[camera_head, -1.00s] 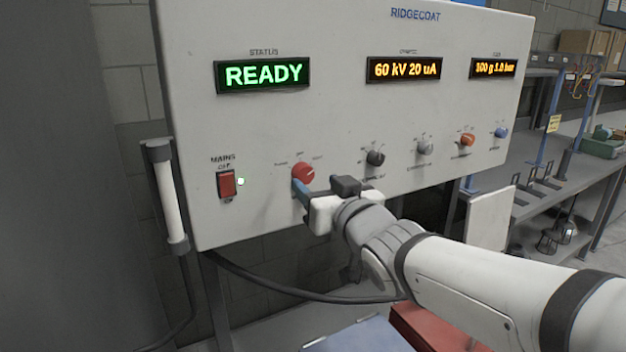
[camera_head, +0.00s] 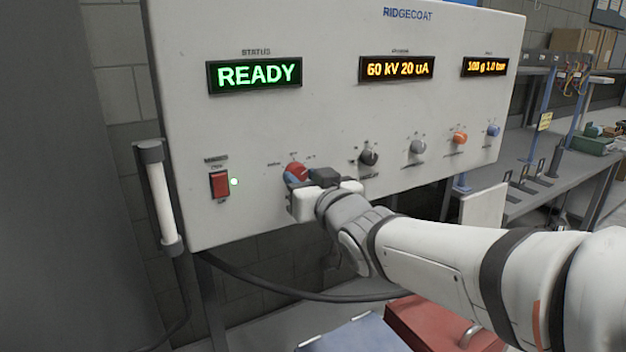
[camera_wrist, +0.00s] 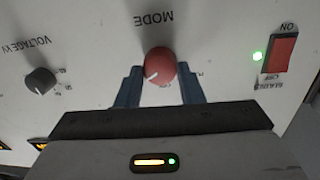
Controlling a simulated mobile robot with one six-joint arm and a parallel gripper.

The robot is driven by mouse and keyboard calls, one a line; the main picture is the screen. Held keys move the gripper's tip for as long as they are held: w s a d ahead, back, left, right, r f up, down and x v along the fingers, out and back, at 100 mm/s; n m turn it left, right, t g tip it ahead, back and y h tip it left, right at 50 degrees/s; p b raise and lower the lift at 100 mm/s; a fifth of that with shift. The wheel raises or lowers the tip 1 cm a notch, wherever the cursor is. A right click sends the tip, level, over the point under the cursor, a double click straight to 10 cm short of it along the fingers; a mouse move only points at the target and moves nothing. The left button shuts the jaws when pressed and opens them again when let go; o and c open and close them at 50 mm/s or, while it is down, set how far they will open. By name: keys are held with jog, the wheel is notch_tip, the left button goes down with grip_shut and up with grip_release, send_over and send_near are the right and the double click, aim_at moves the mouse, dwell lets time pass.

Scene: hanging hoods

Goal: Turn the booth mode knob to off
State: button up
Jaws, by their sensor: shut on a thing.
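The red booth mode knob (camera_head: 295,172) sits on the lower left of the grey control panel (camera_head: 330,120). It also shows in the wrist view (camera_wrist: 160,66), where the panel appears upside down with the word MODE by the knob. A white pointer line on the knob points to the lower left in that view. My gripper (camera_wrist: 160,85) is shut on the knob, one blue finger on each side. In the head view my gripper (camera_head: 297,180) covers the knob's lower right part. The STATUS display (camera_head: 254,75) reads READY in green.
A red mains switch (camera_head: 219,185) with a lit green lamp is left of the knob. A black knob (camera_head: 369,158), a grey knob, an orange knob and a blue knob run to the right. A white vertical handle (camera_head: 161,198) stands at the panel's left edge.

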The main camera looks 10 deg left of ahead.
jog(key=c, duration=0.3)
jog(key=shift+f, duration=0.1)
jog(key=n+b, duration=0.1)
jog(key=b, duration=0.2)
jog(key=shift+f+n, duration=0.2)
jog(key=shift+n, duration=0.1)
jog(key=n+b, duration=0.6)
jog(key=shift+r+n+y+b, duration=0.15)
jog(key=shift+n+y+b, duration=0.25)
jog(key=shift+n+b, duration=1.3)
jog(key=shift+n+p, duration=0.55)
jog(key=shift+n, duration=0.05)
